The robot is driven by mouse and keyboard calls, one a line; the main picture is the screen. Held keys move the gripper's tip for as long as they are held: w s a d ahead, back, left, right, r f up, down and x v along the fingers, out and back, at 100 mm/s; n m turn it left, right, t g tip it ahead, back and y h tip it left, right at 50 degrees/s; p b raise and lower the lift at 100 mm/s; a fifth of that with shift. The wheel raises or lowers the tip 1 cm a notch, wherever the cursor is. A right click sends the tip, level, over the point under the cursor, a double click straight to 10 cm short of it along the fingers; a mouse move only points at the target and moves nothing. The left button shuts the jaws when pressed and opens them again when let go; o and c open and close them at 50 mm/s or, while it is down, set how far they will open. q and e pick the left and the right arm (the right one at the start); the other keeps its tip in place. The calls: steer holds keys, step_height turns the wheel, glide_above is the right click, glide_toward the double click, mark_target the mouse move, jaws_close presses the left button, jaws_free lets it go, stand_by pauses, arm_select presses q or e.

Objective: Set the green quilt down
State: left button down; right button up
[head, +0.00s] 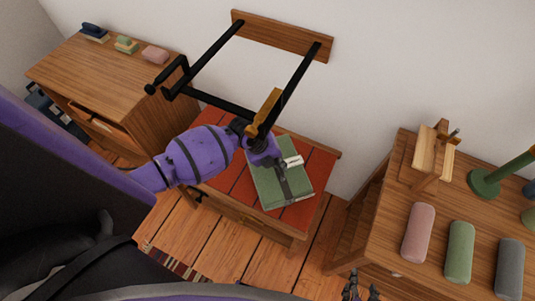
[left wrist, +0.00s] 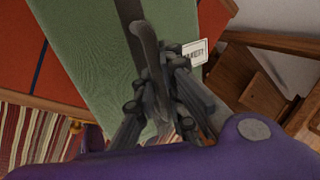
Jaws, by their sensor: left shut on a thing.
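The green quilt (head: 269,190) is a folded block with a dark strap and a white label. It is over the red-topped wooden stand (head: 225,182); I cannot tell whether its underside fully touches the top. My left gripper (head: 281,167) comes in from the left and is shut on the quilt's dark strap. In the left wrist view, the gripper (left wrist: 155,75) closes around the strap's raised loop, with the green quilt (left wrist: 85,45) below. My right gripper (head: 361,287) is at the bottom edge of the head view, empty, with its fingers apart.
A black-railed rack (head: 240,95) with a wooden wall board stands over the stand's far side. A wooden cabinet (head: 100,75) with small folded items is at left. At right, a table (head: 385,225) holds pink, green and grey rolls, a wooden holder and a green lamp-like object.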

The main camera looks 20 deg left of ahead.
arm_select(q)
steer(key=shift+w+d+r, duration=0.2)
steer(key=shift+w+d, duration=0.1)
steer(key=shift+w, duration=0.05)
steer(key=shift+w+d+f, duration=0.1)
steer(key=shift+f, duration=1.7)
arm_select(e)
steer(key=shift+w+a+r, duration=0.15)
steer(key=shift+r, duration=0.15)
steer(key=shift+w, duration=0.1)
arm_select(q)
steer(key=c, duration=2.3)
jaws_free()
steer(key=shift+f, duration=0.2)
steer(key=o, duration=0.5)
arm_select(e)
steer(key=shift+w, duration=0.2)
